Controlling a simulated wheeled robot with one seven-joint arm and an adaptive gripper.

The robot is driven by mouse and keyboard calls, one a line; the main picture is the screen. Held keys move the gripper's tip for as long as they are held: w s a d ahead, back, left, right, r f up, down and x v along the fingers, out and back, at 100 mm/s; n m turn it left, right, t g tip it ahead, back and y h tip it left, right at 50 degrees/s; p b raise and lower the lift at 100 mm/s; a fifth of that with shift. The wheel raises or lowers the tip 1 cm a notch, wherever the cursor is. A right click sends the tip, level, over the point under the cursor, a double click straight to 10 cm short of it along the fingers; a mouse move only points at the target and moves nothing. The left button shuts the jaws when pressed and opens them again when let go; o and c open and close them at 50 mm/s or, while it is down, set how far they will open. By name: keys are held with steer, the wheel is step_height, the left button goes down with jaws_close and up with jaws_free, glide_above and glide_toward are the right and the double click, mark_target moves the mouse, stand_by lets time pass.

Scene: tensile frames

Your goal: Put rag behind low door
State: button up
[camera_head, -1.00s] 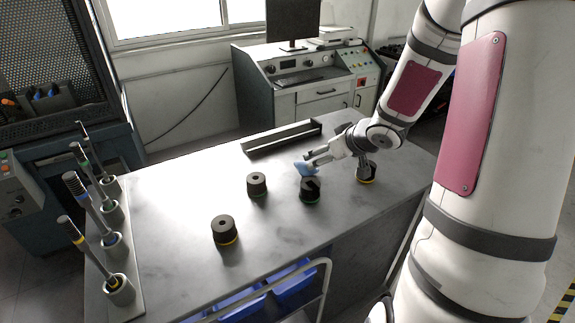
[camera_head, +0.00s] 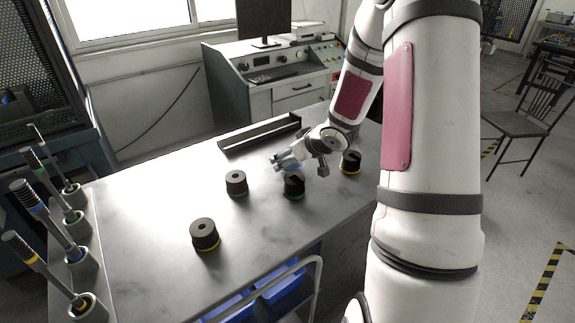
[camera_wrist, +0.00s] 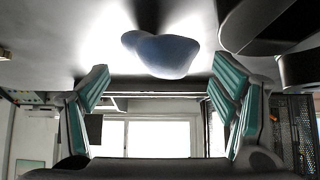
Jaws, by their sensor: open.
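The rag is a small crumpled blue thing (camera_wrist: 168,56) on the grey table (camera_head: 150,215). In the wrist view it lies ahead of and between my two green-padded fingers, with clear space on both sides. In the head view my gripper (camera_head: 279,160) is low over the table's far half, open and empty, and mostly hides the rag. A dark, green-based cylinder (camera_head: 293,187) stands close by the gripper. I cannot tell for sure which panel is the low door; a grey console (camera_head: 290,100) with a drawer and front panels stands behind the table.
Dark cylinders stand on the table: one (camera_head: 236,184) to the left, one (camera_head: 204,235) in front, one (camera_head: 350,162) to the right. A black channel (camera_head: 260,132) lies at the back. Upright tools in holders (camera_head: 82,262) line the left edge. A chair (camera_head: 515,125) stands right.

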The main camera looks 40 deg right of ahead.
steer(key=shift+x, duration=1.1)
steer(key=shift+r, duration=0.1)
steer(key=c, duration=1.3)
steer(key=shift+r, duration=0.1)
